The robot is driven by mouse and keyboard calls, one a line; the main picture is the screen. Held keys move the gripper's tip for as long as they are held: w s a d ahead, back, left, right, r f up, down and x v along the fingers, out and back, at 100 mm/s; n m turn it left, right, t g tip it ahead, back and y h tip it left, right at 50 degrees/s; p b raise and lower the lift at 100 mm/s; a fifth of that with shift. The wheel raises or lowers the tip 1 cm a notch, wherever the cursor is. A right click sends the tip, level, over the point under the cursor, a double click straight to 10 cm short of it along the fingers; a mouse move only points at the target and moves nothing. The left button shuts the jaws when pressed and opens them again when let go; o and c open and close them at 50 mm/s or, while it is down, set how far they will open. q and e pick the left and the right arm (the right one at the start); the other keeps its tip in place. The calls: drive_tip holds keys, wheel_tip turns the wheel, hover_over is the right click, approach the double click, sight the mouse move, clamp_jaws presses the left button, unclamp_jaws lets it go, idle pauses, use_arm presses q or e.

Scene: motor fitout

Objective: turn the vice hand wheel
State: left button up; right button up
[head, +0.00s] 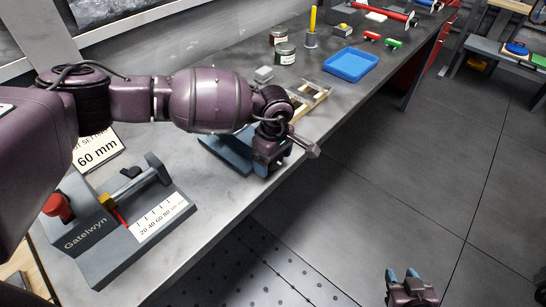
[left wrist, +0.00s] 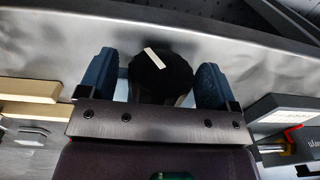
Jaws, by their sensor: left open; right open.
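My left gripper (head: 268,167) is at the front edge of the bench, pointing down, beside a blue-grey base (head: 225,152) that looks like part of the vice. In the left wrist view its two blue fingers (left wrist: 155,82) are apart. A round black hand wheel (left wrist: 160,72) with a white stripe sits between them, with a visible gap on the right; contact on the left is unclear. The wheel is hidden by my gripper in the head view. My right gripper (head: 403,280) is open and empty over the floor, at the bottom of the head view.
A grey fixture labelled Gatelwyn (head: 100,268), with a scale and red knob, stands at the near left. A "60 mm" card (head: 98,153) is behind it. A wooden holder (head: 312,100) and blue tray (head: 350,65) lie beyond my left gripper. Bare bench edge lies between fixture and gripper.

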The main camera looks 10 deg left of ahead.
drive_tip(key=shift+s+f, duration=0.15)
drive_tip(key=shift+s, duration=0.1)
use_arm(q)
drive_tip(key=shift+c, duration=1)
drive_tip(key=c, duration=0.7)
drive_tip(key=shift+a+f+t+h+b, duration=0.1)
drive_tip(key=shift+t+h+b, duration=0.3)
drive_tip(key=shift+t, duration=0.3)
drive_tip(key=shift+t+h+b, duration=0.45)
drive_tip(key=shift+t+h, duration=0.05)
drive_tip(key=shift+t, duration=0.1)
drive_tip(key=shift+t+h+b, duration=0.55)
drive_tip(key=shift+t+h, duration=0.05)
drive_tip(key=shift+t, duration=0.5)
use_arm(e)
drive_tip(key=shift+g, duration=0.3)
drive_tip(key=f, duration=0.4)
drive_tip(key=shift+s, duration=0.35)
drive_tip(key=shift+w+r, duration=0.1)
